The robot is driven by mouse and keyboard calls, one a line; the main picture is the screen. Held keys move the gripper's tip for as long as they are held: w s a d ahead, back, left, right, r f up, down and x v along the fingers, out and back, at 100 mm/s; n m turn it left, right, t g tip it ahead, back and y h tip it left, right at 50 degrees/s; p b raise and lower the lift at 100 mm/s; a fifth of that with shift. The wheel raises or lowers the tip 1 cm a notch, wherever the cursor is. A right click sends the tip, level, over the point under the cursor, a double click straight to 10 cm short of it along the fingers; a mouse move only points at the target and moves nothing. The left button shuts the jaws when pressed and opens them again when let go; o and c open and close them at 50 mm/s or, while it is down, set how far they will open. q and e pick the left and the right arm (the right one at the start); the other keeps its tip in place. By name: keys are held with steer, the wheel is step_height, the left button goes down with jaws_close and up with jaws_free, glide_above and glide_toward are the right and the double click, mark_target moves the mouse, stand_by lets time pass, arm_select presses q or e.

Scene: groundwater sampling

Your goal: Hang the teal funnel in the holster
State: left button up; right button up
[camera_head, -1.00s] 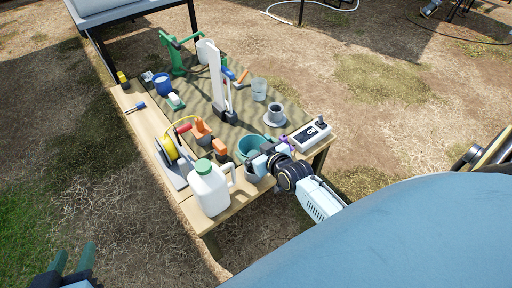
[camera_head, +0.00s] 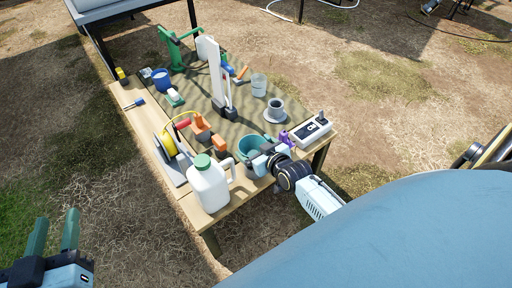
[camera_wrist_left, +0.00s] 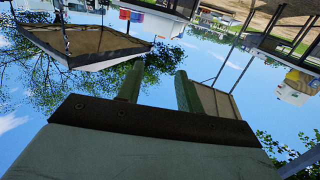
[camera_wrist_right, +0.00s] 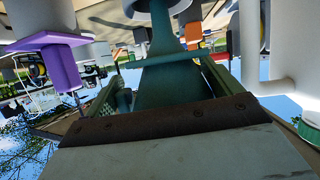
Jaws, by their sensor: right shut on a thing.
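The teal funnel (camera_head: 252,145) shows its wide open mouth at the near right end of the table in the head view. My right gripper (camera_head: 264,160) is at its near side, shut on it. In the right wrist view, a dark teal part of the funnel (camera_wrist_right: 168,85) lies between the fingers. A grey cup-like piece (camera_head: 251,171) is just below the funnel, partly hidden by the gripper. I cannot tell which thing is the holster. My left gripper (camera_head: 52,236) is open and empty, off the table at the lower left; its fingers also show against sky (camera_wrist_left: 158,85).
A white jug with green cap (camera_head: 208,184) stands left of the funnel. A purple piece (camera_head: 285,137) and a white meter box (camera_head: 312,130) are to its right.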

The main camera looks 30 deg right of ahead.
steer(key=shift+f+b, duration=0.5)
steer(key=shift+f, duration=0.3)
arm_select(q)
step_height(320, 180, up, 8)
steer(key=s+d+t+h+b, duration=0.1)
steer(key=t, duration=0.4)
steer(key=shift+s+t+h, duration=0.15)
steer(key=shift+t+h, duration=0.15)
steer(key=shift+h, duration=0.1)
arm_select(e)
steer(key=shift+f, duration=0.75)
arm_select(q)
steer(key=shift+f, duration=0.25)
arm_select(e)
steer(key=shift+f, duration=0.55)
steer(key=o, duration=0.7)
